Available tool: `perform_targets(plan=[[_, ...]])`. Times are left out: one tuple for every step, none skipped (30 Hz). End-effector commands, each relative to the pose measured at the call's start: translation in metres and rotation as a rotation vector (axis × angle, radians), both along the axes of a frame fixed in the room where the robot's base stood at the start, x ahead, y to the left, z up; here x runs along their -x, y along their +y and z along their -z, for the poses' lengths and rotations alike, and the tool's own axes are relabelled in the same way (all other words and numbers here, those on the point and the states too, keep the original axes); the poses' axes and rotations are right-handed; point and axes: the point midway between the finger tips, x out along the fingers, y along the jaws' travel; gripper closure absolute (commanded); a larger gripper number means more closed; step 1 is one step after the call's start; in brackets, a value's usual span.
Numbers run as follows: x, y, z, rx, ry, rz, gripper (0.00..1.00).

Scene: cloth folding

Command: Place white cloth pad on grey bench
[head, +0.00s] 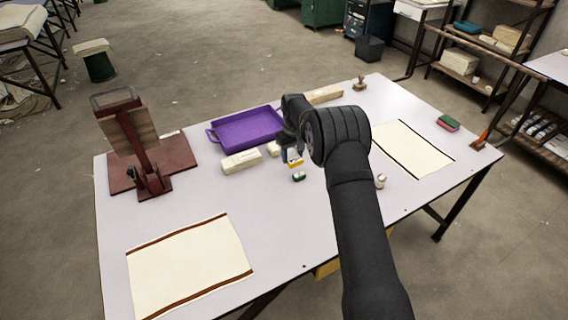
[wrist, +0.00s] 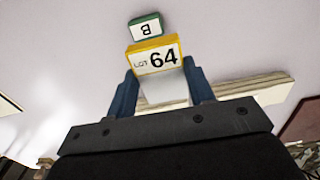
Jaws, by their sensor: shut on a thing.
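My gripper (wrist: 160,78) is pointed down over the middle of the table, with its blue fingers on either side of a yellow-edged block marked "LOT 64" (wrist: 155,57). The block also shows below the gripper in the head view (head: 294,162). A thick cream-white folded pad (head: 241,160) lies on the table to the left of the gripper, and its edge shows in the wrist view (wrist: 255,91). A small cream piece (head: 273,149) lies between that pad and the gripper. The pale grey bench top (head: 285,225) is under all of these.
A purple tray (head: 213,136) lies behind the pad. A dark red press (head: 126,140) stands at the left. Cream cloths with red-brown (head: 190,262) and black stripes (head: 412,150) lie flat. The front middle is clear.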

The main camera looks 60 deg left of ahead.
Motion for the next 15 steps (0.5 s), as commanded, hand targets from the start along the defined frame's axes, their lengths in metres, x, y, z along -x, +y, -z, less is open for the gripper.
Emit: perform_targets(plan=[[0.008,0.009,0.008,0.0,0.0,-0.003,0.74],[0.012,0.013,0.012,0.0,0.0,-0.002,0.74],[0.017,0.018,0.016,0.001,0.0,-0.002,0.74],[0.019,0.021,0.018,0.001,0.0,-0.001,0.74],[0.021,0.024,0.02,0.0,0.0,-0.001,0.74],[0.024,0.027,0.023,0.0,0.0,0.0,0.74],[0.025,0.029,0.024,-0.001,0.0,0.0,0.74],[0.027,0.031,0.025,-0.001,0.0,0.001,0.74],[0.028,0.032,0.026,-0.001,0.0,0.001,0.74],[0.029,0.033,0.027,0.0,0.0,0.001,0.74],[0.029,0.033,0.028,0.0,0.0,0.001,0.74],[0.029,0.033,0.03,0.0,0.0,0.002,0.74],[0.029,0.033,0.033,0.001,0.0,0.002,0.74],[0.029,0.033,0.036,0.001,0.0,0.002,0.74],[0.029,0.032,0.042,0.002,0.0,0.002,0.74]])
